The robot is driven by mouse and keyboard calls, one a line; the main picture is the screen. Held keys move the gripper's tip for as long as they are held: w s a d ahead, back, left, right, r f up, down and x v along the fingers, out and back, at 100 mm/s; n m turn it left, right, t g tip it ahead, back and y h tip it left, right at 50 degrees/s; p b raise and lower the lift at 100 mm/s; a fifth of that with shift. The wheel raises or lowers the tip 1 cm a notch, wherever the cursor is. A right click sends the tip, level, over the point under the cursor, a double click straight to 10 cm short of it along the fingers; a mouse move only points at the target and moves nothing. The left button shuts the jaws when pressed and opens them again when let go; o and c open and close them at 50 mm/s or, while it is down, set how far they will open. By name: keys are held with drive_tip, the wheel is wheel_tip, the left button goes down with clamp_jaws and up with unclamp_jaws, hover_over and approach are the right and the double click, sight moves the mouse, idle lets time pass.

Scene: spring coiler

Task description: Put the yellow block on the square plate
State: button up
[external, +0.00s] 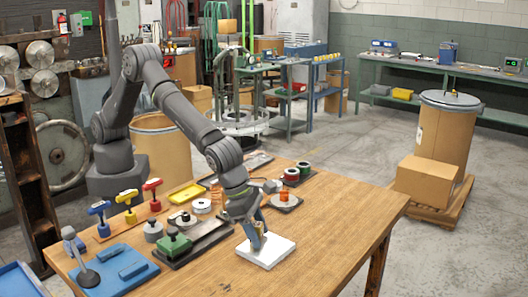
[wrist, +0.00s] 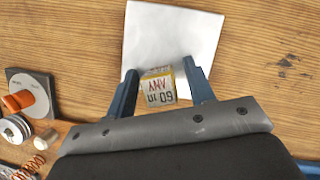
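The block (wrist: 158,91) shows yellow edges and a pale face with printed letters and numbers in the wrist view. It is between the two fingers of my gripper (wrist: 160,72), nearer the left finger, with a narrow gap to the right finger. My gripper looks open around it. The white square plate (wrist: 172,35) lies on the wooden table beyond the fingertips. In the external view my gripper (external: 257,242) is low over the plate (external: 270,256), with a bit of the yellow block (external: 259,229) between the fingers. I cannot tell whether the block touches the plate.
A dark tile with an orange part (external: 284,196) lies on the table behind the plate. A green-topped fixture (external: 175,243) and a blue board (external: 115,268) are to the left. The table (external: 340,225) is clear to the right of the plate.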

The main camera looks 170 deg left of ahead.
sight(260, 225)
drive_tip(key=shift+r, duration=0.1)
drive_tip(key=v, duration=1.2)
drive_tip(key=x, duration=1.2)
wheel_tip(260, 225, up, 2)
drive_tip(key=shift+r, duration=0.85)
